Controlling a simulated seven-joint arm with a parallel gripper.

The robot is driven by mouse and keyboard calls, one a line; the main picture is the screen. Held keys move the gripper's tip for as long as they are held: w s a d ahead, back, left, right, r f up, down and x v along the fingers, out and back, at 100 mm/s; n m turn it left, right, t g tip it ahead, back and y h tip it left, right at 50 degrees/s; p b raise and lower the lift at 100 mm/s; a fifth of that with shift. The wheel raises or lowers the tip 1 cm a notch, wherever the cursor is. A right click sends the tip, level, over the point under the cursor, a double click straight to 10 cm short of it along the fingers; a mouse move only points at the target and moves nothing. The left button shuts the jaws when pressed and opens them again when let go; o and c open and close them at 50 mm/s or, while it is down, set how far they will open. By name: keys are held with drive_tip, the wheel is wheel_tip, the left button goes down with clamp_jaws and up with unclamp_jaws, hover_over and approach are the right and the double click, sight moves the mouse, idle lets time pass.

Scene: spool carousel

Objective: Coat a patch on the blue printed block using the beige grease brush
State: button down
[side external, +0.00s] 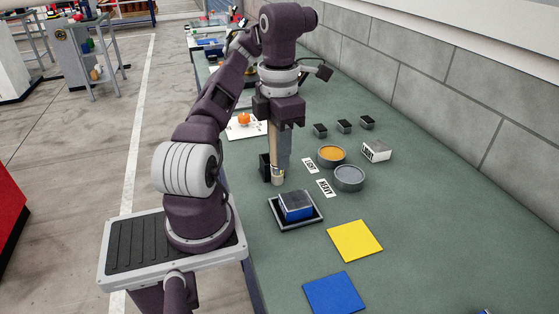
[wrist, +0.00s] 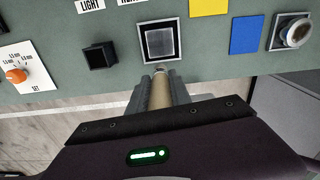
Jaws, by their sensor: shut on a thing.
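My gripper (side external: 281,152) is shut on the beige grease brush (side external: 273,146), which hangs upright with its pale tip down. In the wrist view the beige handle (wrist: 160,92) lies between the fingers (wrist: 161,88). The blue printed block (side external: 296,207) has blue sides and a dark grey top. It sits in a black, light-rimmed tray (side external: 283,224); in the wrist view the block's top (wrist: 160,42) is just beyond the brush tip. The brush looks apart from the block; its exact height is unclear. A black square holder (side external: 264,165) stands beside the brush and looks empty (wrist: 100,55).
An orange-filled tin (side external: 331,154) and a grey-filled tin (side external: 349,177) stand right of the brush, with printed labels (side external: 326,187) beside them. A yellow square (side external: 354,240) and a blue square (side external: 334,293) lie nearer. A dial card (wrist: 18,70) with an orange knob is left in the wrist view.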

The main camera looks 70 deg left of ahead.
drive_tip(key=shift+r, duration=1.2)
